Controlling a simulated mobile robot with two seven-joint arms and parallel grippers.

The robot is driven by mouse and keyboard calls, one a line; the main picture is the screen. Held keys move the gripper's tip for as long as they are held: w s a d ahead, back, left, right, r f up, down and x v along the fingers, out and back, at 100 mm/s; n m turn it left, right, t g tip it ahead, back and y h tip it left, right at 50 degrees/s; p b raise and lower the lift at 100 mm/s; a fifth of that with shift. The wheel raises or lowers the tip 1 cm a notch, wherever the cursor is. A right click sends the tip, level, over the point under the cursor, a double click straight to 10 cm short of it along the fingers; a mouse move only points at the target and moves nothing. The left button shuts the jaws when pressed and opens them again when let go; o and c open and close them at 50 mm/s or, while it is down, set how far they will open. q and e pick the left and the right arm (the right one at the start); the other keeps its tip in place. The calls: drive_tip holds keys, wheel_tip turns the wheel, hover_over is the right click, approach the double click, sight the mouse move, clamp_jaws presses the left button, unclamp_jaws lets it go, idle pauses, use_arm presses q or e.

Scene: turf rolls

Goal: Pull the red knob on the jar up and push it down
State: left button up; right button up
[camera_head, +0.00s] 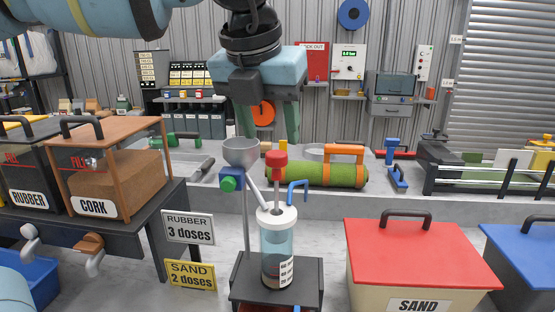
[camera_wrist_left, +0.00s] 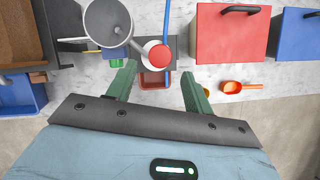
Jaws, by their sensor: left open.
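The jar (camera_head: 270,246) is a clear bluish cylinder with a white lid, standing on a dark stand. A thin rod rises from its lid to the red knob (camera_head: 276,158). The knob shows from above in the left wrist view (camera_wrist_left: 159,56). My left gripper (camera_head: 267,138) has green fingers, spread apart and pointing down, with nothing between them. In the head view its fingertips are just above the knob, one on each side. In the left wrist view the knob lies beyond the fingertips (camera_wrist_left: 159,75), between their lines, apart from both. My right gripper is not in view.
A grey funnel (camera_head: 241,152) with a blue and green valve stands close left of the knob. A blue bent pipe (camera_head: 299,186) is close right. The cork bin (camera_head: 139,180) is left; the red-lidded sand bin (camera_head: 418,252) is right.

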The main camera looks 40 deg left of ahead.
sight(275, 154)
use_arm(q)
drive_tip(key=x, duration=0.7)
clamp_jaws()
idle(0.3)
